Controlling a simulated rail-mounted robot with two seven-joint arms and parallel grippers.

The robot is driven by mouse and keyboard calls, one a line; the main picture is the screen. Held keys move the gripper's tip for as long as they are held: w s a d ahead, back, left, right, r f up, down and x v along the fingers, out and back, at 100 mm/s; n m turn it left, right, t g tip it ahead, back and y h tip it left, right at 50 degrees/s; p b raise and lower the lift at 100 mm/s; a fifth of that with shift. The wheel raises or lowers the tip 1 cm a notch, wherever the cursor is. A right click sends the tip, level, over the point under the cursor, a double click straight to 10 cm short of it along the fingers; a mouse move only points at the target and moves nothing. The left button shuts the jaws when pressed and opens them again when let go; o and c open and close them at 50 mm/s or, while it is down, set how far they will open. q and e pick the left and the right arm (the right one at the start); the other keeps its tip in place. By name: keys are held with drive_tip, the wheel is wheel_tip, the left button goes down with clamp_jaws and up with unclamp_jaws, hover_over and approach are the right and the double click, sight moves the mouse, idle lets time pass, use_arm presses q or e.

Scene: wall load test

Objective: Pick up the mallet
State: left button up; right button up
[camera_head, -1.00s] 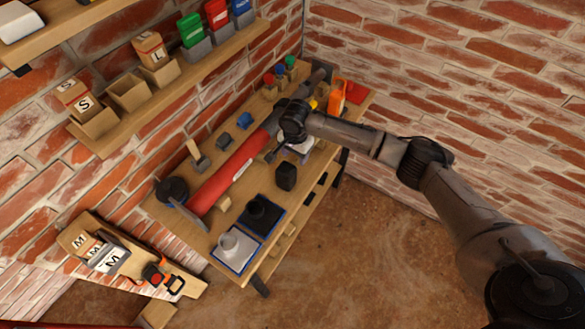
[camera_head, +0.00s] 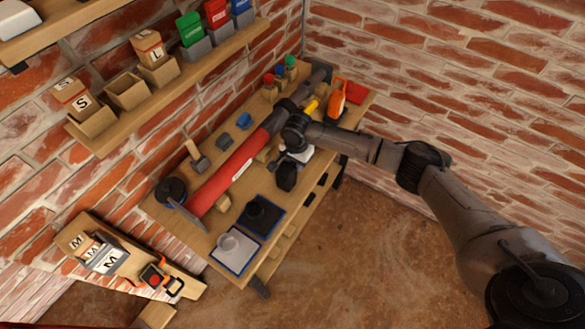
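A mallet (camera_head: 198,158) with a pale wooden handle and a dark grey head is on the workbench, left of the long red cylinder. The handle points up and to the left. My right gripper (camera_head: 291,162) is over the right part of the bench, across the red cylinder from the mallet and well apart from it. It points down close to a black block (camera_head: 286,179). Its fingers are small and dark, and whether they touch the block is unclear. My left gripper is not in view.
The workbench (camera_head: 224,248) carries a red cylinder (camera_head: 228,178), a black tray (camera_head: 262,214), a white tray (camera_head: 236,248) and an orange tool (camera_head: 338,97). A shelf (camera_head: 185,85) with boxes hangs above the bench. The floor at the right is clear.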

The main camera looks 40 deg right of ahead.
clamp_jaws()
drive_tip(key=shift+r, duration=0.1)
drive_tip(key=shift+r, duration=0.5)
wheel_tip(320, 180, up, 3)
drive_tip(key=shift+s+r+p, duration=0.1)
drive_tip(key=shift+r+p, duration=0.1)
drive_tip(key=shift+p, duration=0.25)
drive_tip(key=s+d+r+p, duration=0.1)
drive_tip(key=s+d+r, duration=0.4)
drive_tip(key=s, duration=0.5)
drive_tip(key=shift+d+r+p, duration=0.15)
drive_tip(key=shift+r+p, duration=0.15)
drive_tip(key=shift+r, duration=0.45)
